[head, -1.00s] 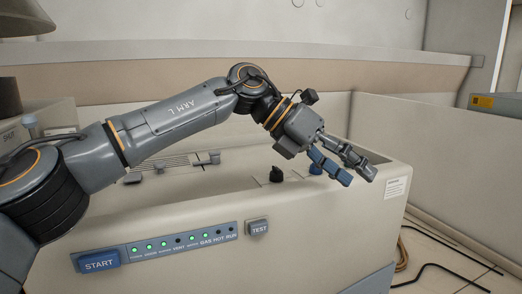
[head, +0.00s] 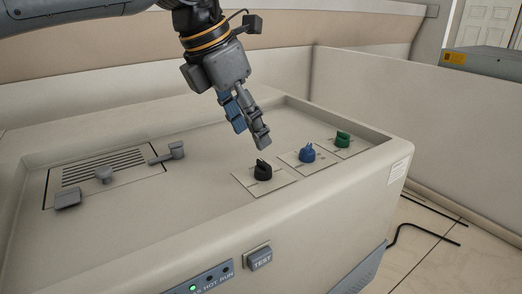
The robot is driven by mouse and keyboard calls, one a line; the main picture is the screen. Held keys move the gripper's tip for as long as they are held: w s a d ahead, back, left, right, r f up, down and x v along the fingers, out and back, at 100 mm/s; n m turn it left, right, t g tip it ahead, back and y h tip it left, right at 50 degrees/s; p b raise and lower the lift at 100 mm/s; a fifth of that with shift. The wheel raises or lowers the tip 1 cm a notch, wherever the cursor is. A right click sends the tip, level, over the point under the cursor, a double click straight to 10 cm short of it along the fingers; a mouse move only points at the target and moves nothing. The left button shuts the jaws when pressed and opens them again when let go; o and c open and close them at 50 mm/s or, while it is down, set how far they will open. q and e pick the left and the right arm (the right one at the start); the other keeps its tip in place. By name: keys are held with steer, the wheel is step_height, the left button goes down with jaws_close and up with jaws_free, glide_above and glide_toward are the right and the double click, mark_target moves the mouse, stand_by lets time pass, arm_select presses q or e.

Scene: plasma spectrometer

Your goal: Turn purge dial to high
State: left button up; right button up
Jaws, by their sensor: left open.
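Three dials sit in a row on the machine's recessed top: a black dial (head: 263,171), a blue dial (head: 307,153) and a green dial (head: 343,139), each on its own plate. Their plate markings are too small to read, so I cannot tell which one is the purge dial. My left gripper (head: 250,136) is open and empty, pointing down just above and behind the black dial, apart from it. All three dials are visible. My right gripper is not in view.
The machine (head: 385,160) has a raised rim around its top. A vent panel (head: 102,170) with small grey knobs and levers lies at the left. The TEST button (head: 259,257) is on the front face. The top between vent and dials is clear.

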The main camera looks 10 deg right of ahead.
mark_target(262, 162)
arm_select(q)
steer(key=x, duration=0.2)
steer(key=p+x, duration=0.1)
steer(key=x, duration=0.1)
steer(key=w+p+x, duration=0.1)
steer(key=x, duration=0.1)
steer(key=shift+f, duration=0.15)
steer(key=shift+d+f, duration=0.15)
steer(key=shift+f, duration=0.15)
steer(key=shift+d+f, duration=0.1)
steer(key=shift+f, duration=0.15)
steer(key=shift+s+f, duration=0.1)
steer(key=shift+c, duration=0.6)
jaws_close()
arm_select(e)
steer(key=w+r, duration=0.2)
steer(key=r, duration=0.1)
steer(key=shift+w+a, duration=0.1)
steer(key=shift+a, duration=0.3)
